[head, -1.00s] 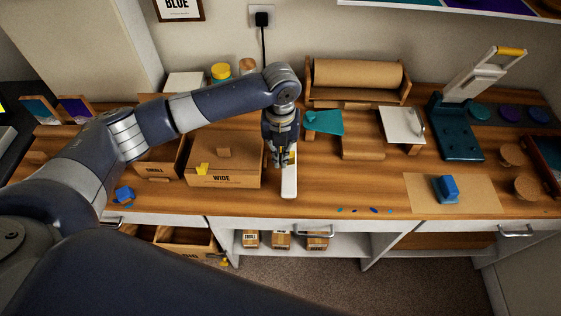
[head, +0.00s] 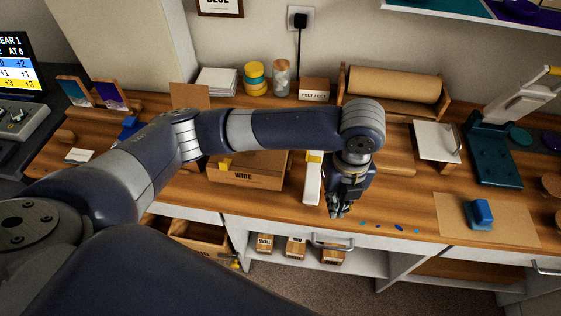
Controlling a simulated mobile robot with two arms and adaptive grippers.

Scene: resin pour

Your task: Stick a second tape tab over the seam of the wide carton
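My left gripper (head: 339,212) points down just right of the dispenser, near the bench's front edge. Its fingertips are small and dark, and I cannot tell their gap. My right gripper is out of view.
Small blue and teal chips (head: 390,227) lie along the front edge, right of my gripper. A brown sheet with a blue block (head: 480,213) lies farther right.

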